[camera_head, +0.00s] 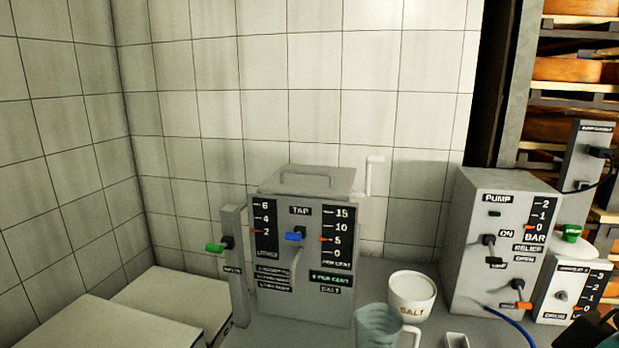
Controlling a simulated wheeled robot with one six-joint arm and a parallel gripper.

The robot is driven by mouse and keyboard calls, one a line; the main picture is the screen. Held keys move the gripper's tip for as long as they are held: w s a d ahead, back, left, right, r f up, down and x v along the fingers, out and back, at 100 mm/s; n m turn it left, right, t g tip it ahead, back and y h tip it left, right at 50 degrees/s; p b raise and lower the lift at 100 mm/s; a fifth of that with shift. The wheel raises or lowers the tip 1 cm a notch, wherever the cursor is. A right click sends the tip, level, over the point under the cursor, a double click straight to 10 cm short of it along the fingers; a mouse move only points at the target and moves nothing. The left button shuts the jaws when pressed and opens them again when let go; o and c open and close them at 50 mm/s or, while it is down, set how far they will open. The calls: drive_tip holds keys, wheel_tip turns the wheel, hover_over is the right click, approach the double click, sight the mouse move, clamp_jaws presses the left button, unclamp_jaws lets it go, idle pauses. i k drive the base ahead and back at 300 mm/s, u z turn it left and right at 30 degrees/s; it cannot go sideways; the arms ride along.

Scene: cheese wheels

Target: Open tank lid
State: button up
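The grey tank (304,258) stands on the worktop against the tiled wall in the head view. Its lid (309,180) lies on top with a bar handle (306,176) and looks shut. The front carries a label "TAP", a blue tap lever (295,236), and scales at left and right with orange pointers. A white crank-like piece (372,172) rises behind its right edge. My gripper cannot be made out; a dark shape at the bottom right corner is too cut off to identify.
A grey post with a green lever (216,248) stands left of the tank. A "SALT" cup (412,295) and a clear jug (378,327) stand at its front right. The pump box (492,247) is further right. White slabs (171,305) lie at left. Space above the lid is clear.

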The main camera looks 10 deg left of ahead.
sight(338, 183)
drive_tip(key=k, duration=0.6)
drive_tip(key=u, duration=0.8)
drive_tip(key=i, duration=1.25)
drive_tip(key=z, duration=0.05)
